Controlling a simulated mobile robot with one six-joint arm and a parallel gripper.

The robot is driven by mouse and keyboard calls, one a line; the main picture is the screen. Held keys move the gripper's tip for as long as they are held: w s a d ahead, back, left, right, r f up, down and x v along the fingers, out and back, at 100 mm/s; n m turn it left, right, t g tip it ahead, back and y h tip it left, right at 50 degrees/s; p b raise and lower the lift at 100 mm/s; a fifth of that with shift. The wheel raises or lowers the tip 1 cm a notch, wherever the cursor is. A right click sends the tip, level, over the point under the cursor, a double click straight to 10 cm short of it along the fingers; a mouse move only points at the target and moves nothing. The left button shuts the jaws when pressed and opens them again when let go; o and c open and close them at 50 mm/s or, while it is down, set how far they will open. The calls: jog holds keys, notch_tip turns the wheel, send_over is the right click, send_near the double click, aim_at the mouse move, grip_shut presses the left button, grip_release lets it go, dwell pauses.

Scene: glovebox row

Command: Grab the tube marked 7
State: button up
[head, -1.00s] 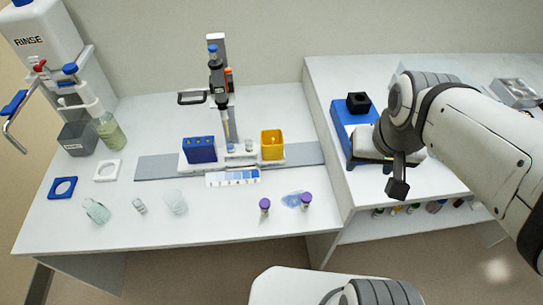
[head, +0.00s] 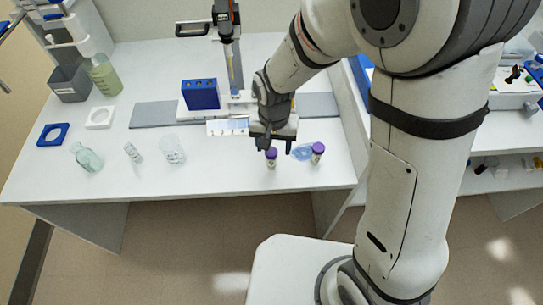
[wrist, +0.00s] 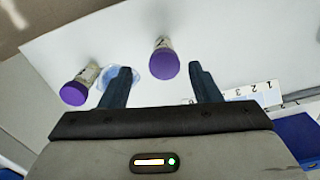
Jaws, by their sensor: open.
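Two small tubes with purple caps stand on the white bench. The left one in the head view (head: 271,158) is right by my gripper (head: 272,143); in the wrist view this tube (wrist: 164,60) shows between and just beyond the fingertips. The other tube (head: 317,152) stands to its right, and is at the left in the wrist view (wrist: 78,87), outside the fingers. Both tubes have pale labels, but I cannot read a 7 on either. My gripper (wrist: 161,72) is open and empty, with its fingers pointing toward the nearer tube.
A blue spill or film (head: 302,152) lies between the tubes. A numbered strip (head: 226,127) and blue block (head: 201,94) are behind. Glass vessels (head: 86,157) (head: 172,150) and a small vial (head: 132,152) stand left. The front bench edge is close to the tubes.

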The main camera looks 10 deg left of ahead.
aim_at(271, 153)
jog(key=f, duration=0.4)
jog(key=shift+s+a+f, duration=0.25)
jog(key=shift+s+f, duration=0.1)
jog(key=shift+f, duration=0.5)
jog(key=shift+c, duration=0.6)
jog(key=c, duration=0.9)
jog(key=shift+c, duration=0.2)
